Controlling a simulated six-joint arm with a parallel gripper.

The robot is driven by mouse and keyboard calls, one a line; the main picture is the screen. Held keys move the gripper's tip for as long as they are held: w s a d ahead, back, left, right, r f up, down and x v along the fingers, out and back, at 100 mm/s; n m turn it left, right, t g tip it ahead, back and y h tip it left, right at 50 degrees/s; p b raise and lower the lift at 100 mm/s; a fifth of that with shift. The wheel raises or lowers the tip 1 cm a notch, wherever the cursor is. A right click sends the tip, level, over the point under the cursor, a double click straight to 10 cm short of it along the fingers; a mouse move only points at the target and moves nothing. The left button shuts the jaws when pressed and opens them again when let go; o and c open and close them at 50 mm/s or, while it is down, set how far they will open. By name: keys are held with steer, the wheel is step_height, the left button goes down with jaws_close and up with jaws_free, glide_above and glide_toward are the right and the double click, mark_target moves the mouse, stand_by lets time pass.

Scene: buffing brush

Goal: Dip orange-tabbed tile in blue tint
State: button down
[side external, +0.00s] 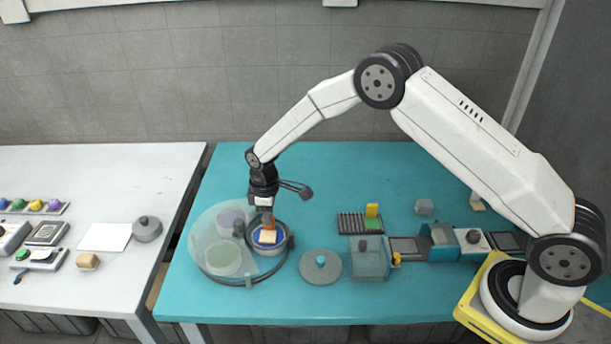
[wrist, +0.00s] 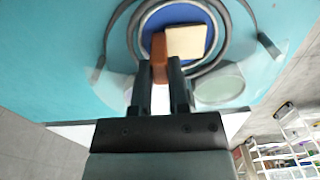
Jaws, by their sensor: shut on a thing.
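My gripper (side external: 267,212) points down over the round clear tray at the left of the teal table. It is shut on the orange tab (wrist: 158,50) of a cream tile (wrist: 186,42); the tile also shows in the side view (side external: 268,236). The tile is over the blue tint (wrist: 207,22), within the rim of its round well. The blue tint shows around the tile in the side view (side external: 262,242). I cannot tell whether the tile's underside touches the tint.
The clear tray (side external: 203,232) also holds green tint (side external: 223,259) and purple tint (side external: 232,221). Farther right are a slotted rack (side external: 352,225) with a yellow-tabbed tile (side external: 372,211) and a clear box (side external: 368,264). The teal table's back is clear.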

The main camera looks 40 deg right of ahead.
steer(key=shift+f, duration=0.9)
steer(key=shift+r, duration=0.25)
stand_by(2.8)
steer(key=shift+r, duration=0.35)
steer(key=shift+r, duration=0.35)
steer(key=shift+r, duration=0.35)
steer(key=shift+r, duration=0.65)
stand_by(0.9)
steer(key=shift+r, duration=1.9)
steer(key=shift+d, duration=0.1)
